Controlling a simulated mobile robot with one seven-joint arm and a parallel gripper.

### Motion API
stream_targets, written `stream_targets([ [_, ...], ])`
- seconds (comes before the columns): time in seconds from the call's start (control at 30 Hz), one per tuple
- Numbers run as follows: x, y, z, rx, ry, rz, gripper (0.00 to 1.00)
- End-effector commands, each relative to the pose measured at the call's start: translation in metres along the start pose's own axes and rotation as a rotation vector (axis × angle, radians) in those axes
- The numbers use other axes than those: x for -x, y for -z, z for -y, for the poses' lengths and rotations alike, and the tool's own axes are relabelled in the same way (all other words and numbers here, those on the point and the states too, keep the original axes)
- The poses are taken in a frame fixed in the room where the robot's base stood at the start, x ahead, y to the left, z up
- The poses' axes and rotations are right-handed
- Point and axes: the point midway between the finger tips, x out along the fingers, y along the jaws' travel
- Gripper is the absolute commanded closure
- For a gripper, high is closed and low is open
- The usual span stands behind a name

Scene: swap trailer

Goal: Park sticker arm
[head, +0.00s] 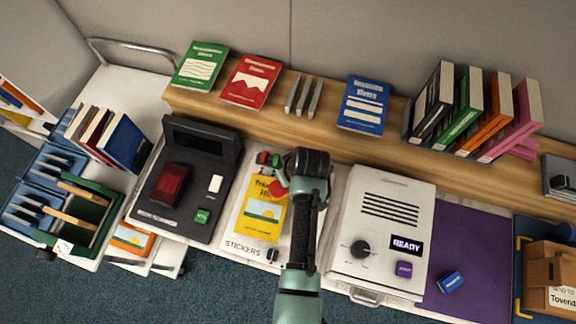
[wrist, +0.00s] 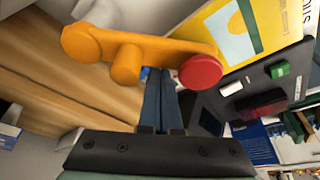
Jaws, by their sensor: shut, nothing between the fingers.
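The sticker arm (wrist: 140,50) is an orange bar with a round knob in its middle and a red round pad at its right end in the wrist view. In the head view only the red pad (head: 278,188) shows clearly, over the yellow book (head: 262,219) on the white STICKERS station (head: 237,231); my arm hides most of the rest. The book also shows in the wrist view (wrist: 268,22). My gripper (wrist: 161,78) is shut and empty, its fingertips close to the bar's underside in the picture; I cannot tell whether they touch.
Left of the station is a black scanner (head: 185,185) with a red window. Right is a white machine (head: 383,225) reading READY, then a purple mat (head: 462,250). A wooden shelf (head: 215,105) with several books runs behind. A green crate (head: 93,213) stands far left.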

Motion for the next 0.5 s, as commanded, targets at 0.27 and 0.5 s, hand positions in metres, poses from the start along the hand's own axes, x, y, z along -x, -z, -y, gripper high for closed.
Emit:
stream_targets([
  [0.27,0.007,-0.019,0.003,0.198,0.072,0.002,1.0],
  [0.5,0.013,-0.038,0.002,0.409,0.146,0.0,1.0],
])
